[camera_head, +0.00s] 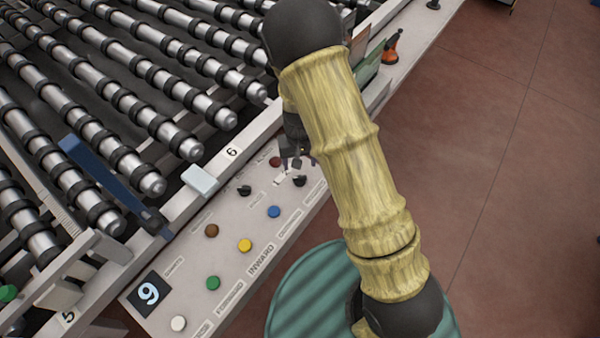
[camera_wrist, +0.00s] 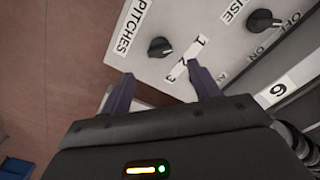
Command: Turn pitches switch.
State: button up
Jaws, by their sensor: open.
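The pitches switch (camera_wrist: 160,48) is a black rotary knob with a white pointer mark, beside a PITCHES label (camera_wrist: 131,27) on the pale control panel. A label strip with the numbers 1, 2, 3 (camera_wrist: 184,63) lies on its other side, partly behind one finger. My gripper (camera_wrist: 162,72) is open and empty, with dark purple fingers. In the wrist view the knob appears just beyond the gap between the fingertips, and I see no contact. In the head view my gripper (camera_head: 296,160) is over the panel, close to the switch (camera_head: 299,180), and my arm hides part of this area.
A second black knob (camera_wrist: 263,20) with ON and OFF labels sits nearby. The panel (camera_head: 180,290) carries several coloured buttons, including a blue one (camera_head: 273,211) and a red one (camera_head: 274,161). Rollers (camera_head: 130,115) lie to the left. Open red floor (camera_head: 510,150) lies to the right.

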aim_at(300, 177)
notch_tip(300, 177, down, 8)
jog(key=shift+r+p, duration=0.25)
jog(key=shift+p, duration=0.15)
jog(key=c, duration=1)
